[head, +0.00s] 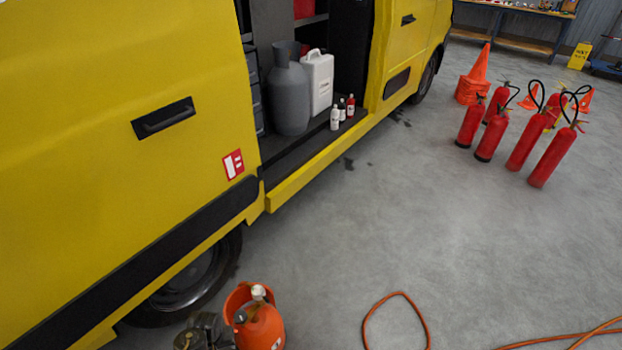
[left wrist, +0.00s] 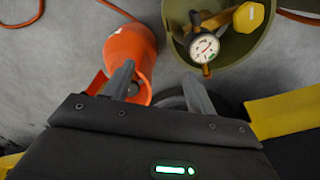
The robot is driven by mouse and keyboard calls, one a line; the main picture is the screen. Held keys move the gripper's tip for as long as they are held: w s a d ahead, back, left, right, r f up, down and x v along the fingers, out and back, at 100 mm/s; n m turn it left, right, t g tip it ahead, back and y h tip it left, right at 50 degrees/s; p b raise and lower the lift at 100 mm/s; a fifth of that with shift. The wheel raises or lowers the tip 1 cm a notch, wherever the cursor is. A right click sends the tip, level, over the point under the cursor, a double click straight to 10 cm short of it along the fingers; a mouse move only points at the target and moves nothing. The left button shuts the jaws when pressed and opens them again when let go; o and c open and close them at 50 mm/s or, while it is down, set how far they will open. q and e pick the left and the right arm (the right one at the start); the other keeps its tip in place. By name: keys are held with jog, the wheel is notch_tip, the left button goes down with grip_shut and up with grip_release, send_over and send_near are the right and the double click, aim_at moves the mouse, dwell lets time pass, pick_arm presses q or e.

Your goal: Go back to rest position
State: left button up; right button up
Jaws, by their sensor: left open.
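My left gripper (left wrist: 160,82) shows in the left wrist view, its two fingers apart with nothing between them. An orange gas cylinder (left wrist: 130,48) is beyond the left finger, partly hidden by it. An olive-green round vessel (left wrist: 232,60) with a white-faced gauge (left wrist: 203,47) and a yellow knob is beyond the right finger. I cannot tell whether the fingers touch either one. In the head view the orange cylinder (head: 262,328) stands at the bottom edge beside the van, cut off by the frame. Neither gripper shows there, and my right gripper is in no view.
A yellow van (head: 85,90) fills the left, its open side bay holding a grey cylinder (head: 288,95), a white canister (head: 318,82) and small bottles. Several red extinguishers (head: 525,140) and orange cones stand at right. An orange hose (head: 424,318) lies in front. Mid floor is clear.

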pick_arm(q)
jog(key=s+d+r+m+t, duration=0.1)
jog(key=s+d+r+m, duration=0.1)
jog(key=s+r, duration=0.5)
jog(key=s+d+r+m+t, duration=0.1)
jog(key=s+d+r+m, duration=0.15)
jog(key=r, duration=0.85)
jog(key=s+d+r+m+t, duration=0.1)
jog(key=s+r, duration=0.4)
jog(key=r, duration=0.5)
notch_tip(320, 180, down, 30)
jog(key=s+g+b, duration=0.1)
jog(key=s+b, duration=0.1)
jog(key=b, duration=0.1)
jog(key=s+a+f+g+b, duration=0.1)
jog(key=s+a+f, duration=0.1)
jog(key=s+f, duration=1.3)
notch_tip(320, 180, down, 2)
jog(key=shift+s+a+f+m+b, duration=0.1)
jog(key=shift+s+a+m+b, duration=0.25)
jog(key=shift+m+b, duration=0.1)
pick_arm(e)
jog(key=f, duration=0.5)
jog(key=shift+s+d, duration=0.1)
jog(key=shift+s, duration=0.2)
